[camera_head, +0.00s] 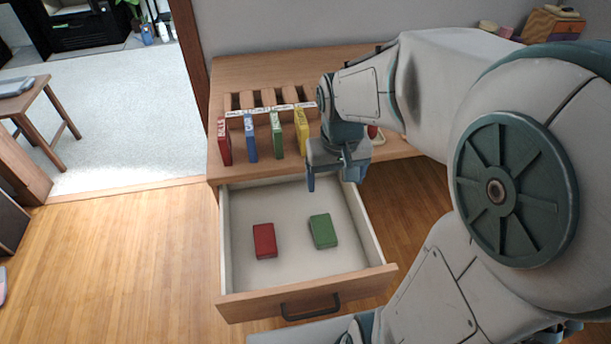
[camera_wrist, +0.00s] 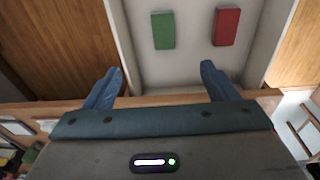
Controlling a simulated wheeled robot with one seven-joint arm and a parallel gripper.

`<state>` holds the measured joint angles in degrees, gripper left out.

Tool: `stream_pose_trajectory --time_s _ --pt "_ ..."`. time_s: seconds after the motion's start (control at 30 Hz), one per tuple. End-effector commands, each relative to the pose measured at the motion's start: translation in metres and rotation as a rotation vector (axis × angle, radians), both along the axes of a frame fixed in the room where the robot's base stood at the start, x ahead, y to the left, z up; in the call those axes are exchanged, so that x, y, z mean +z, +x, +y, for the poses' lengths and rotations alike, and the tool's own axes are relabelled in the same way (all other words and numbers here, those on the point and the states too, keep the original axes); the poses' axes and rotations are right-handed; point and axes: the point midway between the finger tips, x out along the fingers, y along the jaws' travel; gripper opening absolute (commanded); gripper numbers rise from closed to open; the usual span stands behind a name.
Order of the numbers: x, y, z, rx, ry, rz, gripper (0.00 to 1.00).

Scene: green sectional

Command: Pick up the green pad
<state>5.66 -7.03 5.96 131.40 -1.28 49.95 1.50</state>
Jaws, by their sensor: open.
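The green pad (camera_head: 323,231) lies flat on the right side of the open drawer's floor (camera_head: 290,202). It also shows in the wrist view (camera_wrist: 163,30), left of the red pad. The red pad (camera_head: 264,241) lies in the same drawer, to the left in the head view; the wrist view shows it (camera_wrist: 226,27) too. My gripper (camera_head: 336,182) is open and empty, above the back right part of the drawer, apart from both pads. In the wrist view its two blue fingers (camera_wrist: 159,82) are spread wide.
The drawer front (camera_head: 308,291) has a dark handle. On the desktop (camera_head: 250,72), red, blue, green and yellow upright blocks stand before a slotted wooden rack (camera_head: 262,100). Wood floor (camera_head: 110,250) is clear to the left.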

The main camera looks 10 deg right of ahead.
Motion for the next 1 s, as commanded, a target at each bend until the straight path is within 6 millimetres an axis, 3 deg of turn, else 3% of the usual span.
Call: stream_pose_trajectory --time_s 0.03,0.2,0.43,0.57,0.8,1.0 --pt "-0.037 0.011 0.0 0.001 0.003 0.024 0.8" --pt "-0.089 0.039 0.001 0.005 0.016 0.071 0.8" --pt "-0.119 0.055 0.002 0.007 0.028 0.099 0.8" --pt "-0.136 0.055 0.002 0.007 0.03 0.103 0.8" --pt "-0.184 0.055 0.002 0.008 0.029 0.103 0.8" --pt "-0.202 0.055 0.002 0.007 0.029 0.1 0.8"
